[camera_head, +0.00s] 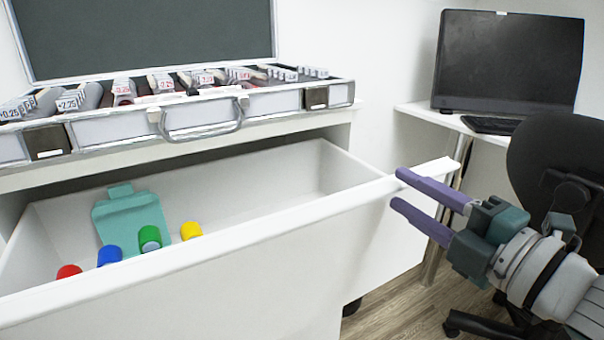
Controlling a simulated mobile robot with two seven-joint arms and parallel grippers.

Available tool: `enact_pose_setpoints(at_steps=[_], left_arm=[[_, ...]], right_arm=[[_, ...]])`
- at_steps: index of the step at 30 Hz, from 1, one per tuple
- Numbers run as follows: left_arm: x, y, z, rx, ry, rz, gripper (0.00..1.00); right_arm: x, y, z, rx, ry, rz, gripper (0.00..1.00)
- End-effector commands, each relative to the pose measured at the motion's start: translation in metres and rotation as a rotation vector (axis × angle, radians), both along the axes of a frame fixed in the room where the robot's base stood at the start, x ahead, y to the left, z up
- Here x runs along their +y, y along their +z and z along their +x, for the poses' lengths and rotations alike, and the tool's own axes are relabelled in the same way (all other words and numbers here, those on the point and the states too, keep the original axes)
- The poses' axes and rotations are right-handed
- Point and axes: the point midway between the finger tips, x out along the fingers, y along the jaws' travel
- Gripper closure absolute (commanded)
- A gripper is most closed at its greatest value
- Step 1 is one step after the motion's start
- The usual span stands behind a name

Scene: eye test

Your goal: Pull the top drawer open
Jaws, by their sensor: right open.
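The white top drawer (250,275) is pulled out of its cabinet, and its inside shows. In it lie a teal clipboard-like object (133,218) and several small capped items: red (69,271), blue (109,255), green (149,238) and yellow (190,230). My right gripper (400,188) is open, with its two purple fingers pointing left at the right end of the drawer front. The upper fingertip overlaps the front's top edge in the picture; I cannot tell whether it touches. Nothing shows between the fingers. My left gripper is not in view.
An open case (270,103) with a handle and rows of labelled pieces stands on the cabinet top above the drawer. At the right, a white desk (420,112) holds a black monitor (508,62) and keyboard (490,124). A black office chair (555,160) stands behind my right arm.

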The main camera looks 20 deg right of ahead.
Motion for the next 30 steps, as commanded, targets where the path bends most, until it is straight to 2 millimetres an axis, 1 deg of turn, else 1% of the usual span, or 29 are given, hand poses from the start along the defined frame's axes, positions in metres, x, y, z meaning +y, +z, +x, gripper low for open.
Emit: enact_pose_setpoints(at_steps=[9, 12, 15, 20, 30], left_arm=[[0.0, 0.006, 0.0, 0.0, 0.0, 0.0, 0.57], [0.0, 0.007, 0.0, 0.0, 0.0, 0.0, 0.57], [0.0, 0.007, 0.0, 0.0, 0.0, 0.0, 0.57], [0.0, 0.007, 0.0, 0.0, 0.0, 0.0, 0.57], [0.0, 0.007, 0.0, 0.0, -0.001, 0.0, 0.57]], right_arm=[[-0.005, -0.001, -0.061, 0.005, -0.003, 0.003, 0.59], [-0.006, 0.0, -0.077, 0.004, -0.002, 0.001, 0.59], [-0.007, 0.0, -0.088, 0.002, -0.002, 0.0, 0.59], [-0.008, 0.0, -0.094, 0.001, -0.001, -0.001, 0.59], [-0.008, 0.0, -0.094, 0.001, -0.001, 0.0, 0.59]])
